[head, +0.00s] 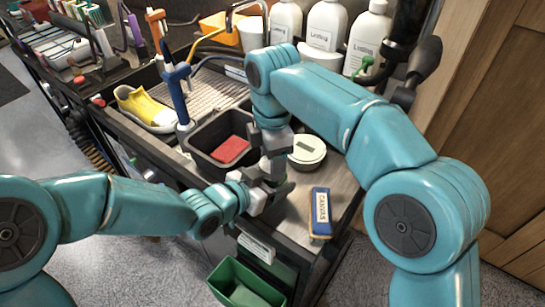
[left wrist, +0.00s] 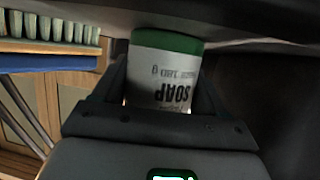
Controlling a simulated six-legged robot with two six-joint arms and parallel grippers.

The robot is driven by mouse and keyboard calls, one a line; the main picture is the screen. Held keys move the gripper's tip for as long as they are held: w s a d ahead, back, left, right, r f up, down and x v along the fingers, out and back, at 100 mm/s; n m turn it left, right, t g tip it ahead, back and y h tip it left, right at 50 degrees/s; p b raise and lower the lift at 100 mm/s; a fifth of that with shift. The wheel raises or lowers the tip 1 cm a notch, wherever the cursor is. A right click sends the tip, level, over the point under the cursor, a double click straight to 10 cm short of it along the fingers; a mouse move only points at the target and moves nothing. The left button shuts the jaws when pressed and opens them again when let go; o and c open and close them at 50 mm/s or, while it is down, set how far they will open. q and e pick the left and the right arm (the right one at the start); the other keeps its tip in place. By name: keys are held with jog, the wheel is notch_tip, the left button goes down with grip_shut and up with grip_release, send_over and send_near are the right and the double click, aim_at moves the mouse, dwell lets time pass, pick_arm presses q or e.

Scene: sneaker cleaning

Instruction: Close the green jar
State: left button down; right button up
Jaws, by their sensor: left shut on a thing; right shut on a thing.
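The jar (left wrist: 165,85) shows in the left wrist view, white with an upside-down SOAP label and a green band. My left gripper (left wrist: 165,100) is shut on it, one finger on each side. In the head view my left gripper (head: 256,200) and right gripper (head: 276,182) meet above the bench front, and their links hide the jar. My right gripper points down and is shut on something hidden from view. No lid can be made out, so I cannot tell whether the jar is covered.
A blue CANVAS brush (head: 320,213) lies right of the grippers. A round white tin (head: 307,150) stands behind. A dark basin holds a red sponge (head: 230,149). A yellow sneaker (head: 146,108) is at the left, white bottles (head: 325,25) at the back, a green bin (head: 246,285) below.

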jog(key=shift+m, duration=0.3)
jog(key=o, duration=1.2)
jog(key=shift+c, duration=0.2)
jog(key=shift+r, duration=2.25)
jog(key=shift+c, duration=0.3)
notch_tip(320, 180, up, 4)
jog(key=n, duration=0.3)
jog(key=shift+f, duration=0.25)
